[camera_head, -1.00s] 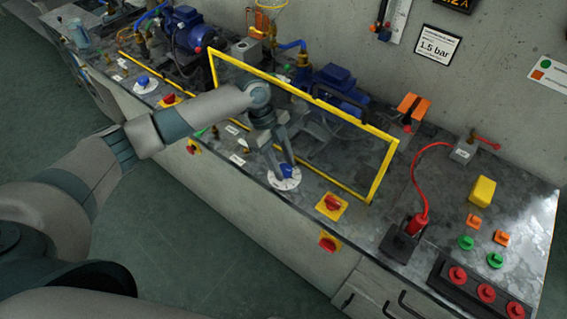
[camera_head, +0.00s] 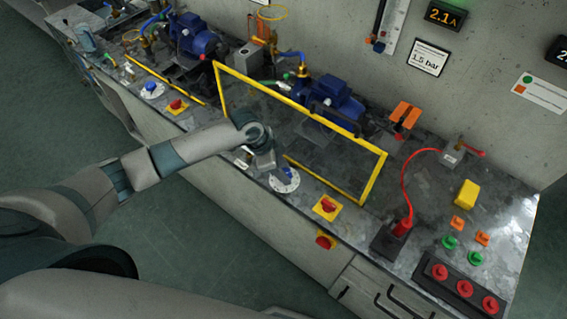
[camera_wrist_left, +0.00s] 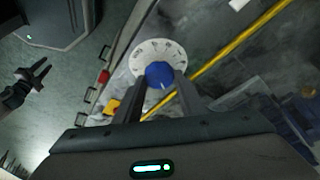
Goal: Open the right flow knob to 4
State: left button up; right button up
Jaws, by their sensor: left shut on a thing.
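The right flow knob is a blue knob (camera_head: 287,173) on a white round dial (camera_head: 285,186) at the bench's front edge, left of a red switch on a yellow plate. In the left wrist view the blue knob (camera_wrist_left: 159,74) sits between the fingers of my left gripper (camera_wrist_left: 158,88), which is shut on it. The white dial with its marks (camera_wrist_left: 152,50) shows beyond the knob; the numbers and the knob's setting are too small to read. In the head view my left gripper (camera_head: 276,172) reaches down onto the knob. My right gripper (camera_wrist_left: 38,76) appears open and empty at the left of the wrist view.
A yellow guard frame (camera_head: 377,180) stands just behind the dial, before a blue pump (camera_head: 335,92). The red switch (camera_head: 327,204) is close to the right. A second blue knob (camera_head: 151,88) is farther left. The floor in front is clear.

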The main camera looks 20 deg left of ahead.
pick_arm(q)
jog(key=shift+r+n+t+p, duration=0.25)
jog(key=shift+n+t+p, duration=0.25)
jog(key=shift+n+p, duration=0.7)
jog(key=shift+f+n+y+p, duration=0.2)
jog(key=shift+n+y+p, duration=0.1)
jog(key=shift+n+p, duration=0.45)
pick_arm(e)
jog(key=shift+a+r, duration=0.15)
jog(key=shift+r, duration=2.2)
pick_arm(q)
jog(key=o, duration=1)
pick_arm(e)
jog(key=shift+d, duration=0.2)
pick_arm(q)
jog(key=shift+o, duration=0.2)
jog(key=b+v, duration=0.5)
jog(key=v, duration=1.2)
jog(key=shift+s+r, duration=0.15)
jog(key=shift+s, duration=0.15)
pick_arm(e)
jog(key=shift+a+f, duration=0.1)
jog(key=shift+f, duration=2.25)
